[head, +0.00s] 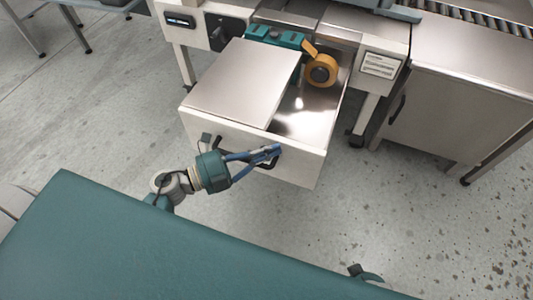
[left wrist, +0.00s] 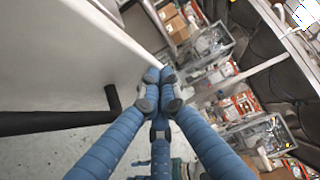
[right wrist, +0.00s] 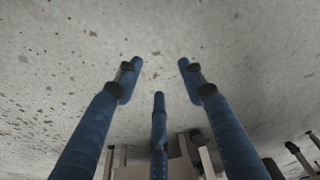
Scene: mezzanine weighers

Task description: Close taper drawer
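The taper drawer (head: 300,168) is pulled out from under the steel bench in the head view, with its pale front panel facing me. A black handle (left wrist: 60,122) on the front shows in the left wrist view. My left gripper (head: 276,151) is at the right part of the front, by the handle. In the left wrist view its blue fingers (left wrist: 160,85) are drawn together at the tips, beside the panel, with the handle to their left; I cannot tell whether they touch the panel. My right gripper (right wrist: 160,75) has its fingers spread, empty above the floor.
An orange tape roll (head: 320,70) and a teal tape unit (head: 275,37) sit at the drawer's back. A steel cabinet (head: 445,105) stands to the right, with a roller conveyor (head: 485,20) behind. Speckled floor (head: 400,220) is clear in front of the cabinet.

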